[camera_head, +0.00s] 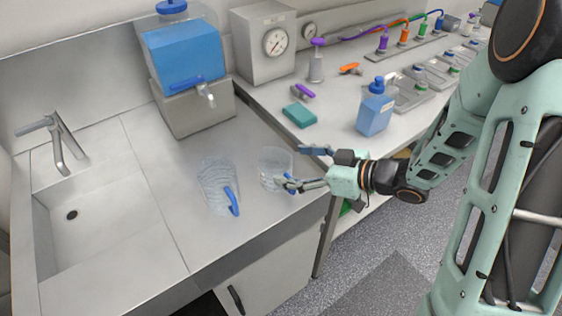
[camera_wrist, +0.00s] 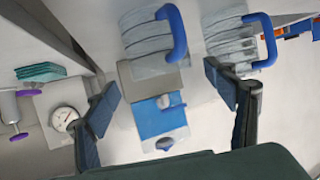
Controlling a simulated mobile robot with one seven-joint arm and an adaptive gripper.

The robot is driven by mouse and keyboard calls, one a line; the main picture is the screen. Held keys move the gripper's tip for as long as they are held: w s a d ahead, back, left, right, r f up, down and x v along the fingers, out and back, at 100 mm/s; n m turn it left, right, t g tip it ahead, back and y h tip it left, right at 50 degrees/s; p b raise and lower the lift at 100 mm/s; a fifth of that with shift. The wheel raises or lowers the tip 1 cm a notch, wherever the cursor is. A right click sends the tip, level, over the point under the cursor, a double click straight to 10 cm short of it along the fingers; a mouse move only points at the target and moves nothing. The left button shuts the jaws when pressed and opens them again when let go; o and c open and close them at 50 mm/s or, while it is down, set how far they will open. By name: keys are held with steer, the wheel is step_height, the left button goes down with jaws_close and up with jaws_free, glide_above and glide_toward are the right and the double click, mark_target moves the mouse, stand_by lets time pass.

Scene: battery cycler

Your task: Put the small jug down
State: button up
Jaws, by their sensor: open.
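The small jug (camera_head: 274,165), clear with a blue handle, appears to stand upright on the counter near its front edge. A taller clear jug (camera_head: 213,180) with a blue handle stands to its left. My gripper (camera_head: 303,167) is open just right of the small jug, with its fingers pointing toward it. In the wrist view, which is upside down, the small jug (camera_wrist: 143,38) lies beyond the spread fingers of my gripper (camera_wrist: 160,88), and its handle is in line with the gap. The near finger partly hides the handle in the head view.
A sink (camera_head: 90,225) with a tap is at the left. A blue dispenser (camera_head: 185,55) on a grey stand is behind the jugs. A teal sponge (camera_head: 299,115) and a blue bottle (camera_head: 375,108) stand on the right counter. Counter between the sink and tall jug is clear.

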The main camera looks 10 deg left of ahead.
steer(key=v, duration=0.7)
stand_by(0.3)
